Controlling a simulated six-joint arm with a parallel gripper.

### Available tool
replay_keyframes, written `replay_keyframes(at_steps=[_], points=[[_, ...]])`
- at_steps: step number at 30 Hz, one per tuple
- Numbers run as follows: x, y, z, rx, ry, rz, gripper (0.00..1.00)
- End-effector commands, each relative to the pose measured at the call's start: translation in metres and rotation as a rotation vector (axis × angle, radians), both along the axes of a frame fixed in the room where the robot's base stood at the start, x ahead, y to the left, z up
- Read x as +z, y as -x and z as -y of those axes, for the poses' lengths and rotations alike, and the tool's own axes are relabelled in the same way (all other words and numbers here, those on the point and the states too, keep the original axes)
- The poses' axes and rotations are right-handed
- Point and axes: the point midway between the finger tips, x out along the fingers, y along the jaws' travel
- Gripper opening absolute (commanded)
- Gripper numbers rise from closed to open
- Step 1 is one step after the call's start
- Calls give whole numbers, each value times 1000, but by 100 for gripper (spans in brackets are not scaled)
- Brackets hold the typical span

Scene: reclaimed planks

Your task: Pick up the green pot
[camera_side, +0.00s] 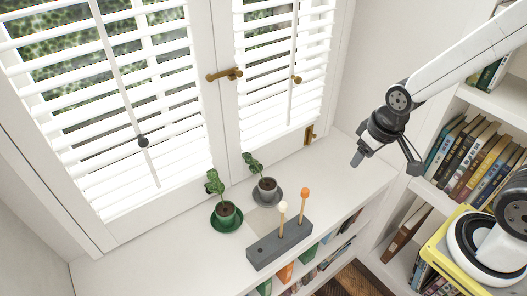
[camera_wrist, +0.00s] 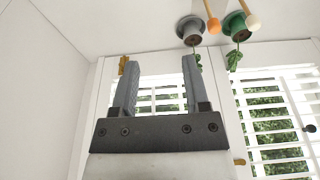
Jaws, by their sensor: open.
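The green pot (camera_side: 226,221) stands upright on the white sill at the left, on a green saucer, with a leafy plant in it. In the wrist view, which looks upside down, the green pot (camera_wrist: 236,24) shows at the top right, partly behind a cream-tipped stick. My gripper (camera_side: 388,166) is in the air at the upper right, well apart from the pot. Its two fingers are spread with nothing between them; they also show in the wrist view (camera_wrist: 160,64).
A grey pot (camera_side: 267,192) with a plant stands just right of the green one. A grey block (camera_side: 278,246) in front holds a cream-tipped stick (camera_side: 283,207) and an orange-tipped stick (camera_side: 305,194). Shuttered windows (camera_side: 110,110) rise behind. Bookshelves (camera_side: 470,160) are at the right.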

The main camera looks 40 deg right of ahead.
Motion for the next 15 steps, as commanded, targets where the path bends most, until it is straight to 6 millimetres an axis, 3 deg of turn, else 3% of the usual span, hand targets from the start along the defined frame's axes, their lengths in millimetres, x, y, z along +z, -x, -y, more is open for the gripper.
replay_keyframes(at_steps=[1, 5, 15], points=[[0, 0, 0, 0, 0, 0, 59], [0, 0, 0, 0, 0, 0, 100], [0, -3, -2, 10, -2, 0, 100]])
